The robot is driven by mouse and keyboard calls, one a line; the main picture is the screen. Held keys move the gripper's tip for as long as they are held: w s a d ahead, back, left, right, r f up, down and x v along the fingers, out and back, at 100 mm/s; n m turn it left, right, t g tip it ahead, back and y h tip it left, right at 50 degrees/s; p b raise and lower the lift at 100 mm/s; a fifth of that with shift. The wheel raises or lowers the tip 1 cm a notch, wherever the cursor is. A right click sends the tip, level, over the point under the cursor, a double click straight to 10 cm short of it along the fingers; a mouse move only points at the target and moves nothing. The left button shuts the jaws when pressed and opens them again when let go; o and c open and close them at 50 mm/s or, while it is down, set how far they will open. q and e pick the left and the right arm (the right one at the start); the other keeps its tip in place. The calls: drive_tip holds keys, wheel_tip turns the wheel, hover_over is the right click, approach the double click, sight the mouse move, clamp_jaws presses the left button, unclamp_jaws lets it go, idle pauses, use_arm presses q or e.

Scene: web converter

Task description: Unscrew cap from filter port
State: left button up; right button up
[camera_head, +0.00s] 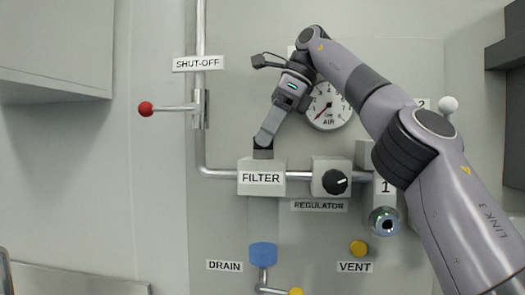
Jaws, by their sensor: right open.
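The filter block (245,188) is a light grey box with a FILTER label, mounted in the pipe line on the panel. A dark grey cap (263,154) sits on its top port. My right gripper (267,138) comes down from the upper right, tilted, with its fingertips at the top of the cap. It is open; its fingers overlap in this view, so I cannot tell whether they stand around the cap or just above it. A clear bowl (262,218) with a blue lower end (263,254) hangs below the filter block. My left gripper is not in view.
A regulator knob (335,182) and an air gauge (329,108) are right of the filter. A shut-off lever with a red ball (146,109) is at the left. Yellow vent (358,247) and drain (296,292) knobs are below. A cabinet (55,50) is at the upper left.

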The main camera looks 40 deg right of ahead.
drive_tip(key=shift+d+f+m, duration=0.15)
drive_tip(key=shift+d+m, duration=0.15)
drive_tip(key=shift+m, duration=0.3)
drive_tip(key=shift+m+t+h+b, duration=0.3)
drive_tip(key=shift+m+h+b, duration=0.1)
drive_tip(key=shift+b, duration=0.3)
drive_tip(key=shift+w+a+m+h+b, duration=0.15)
drive_tip(key=shift+m+h+b, duration=0.15)
drive_tip(key=shift+m+b, duration=0.3)
drive_tip(key=shift+s+m+t, duration=0.3)
drive_tip(key=shift+s+m, duration=0.2)
drive_tip(key=shift+w, duration=0.15)
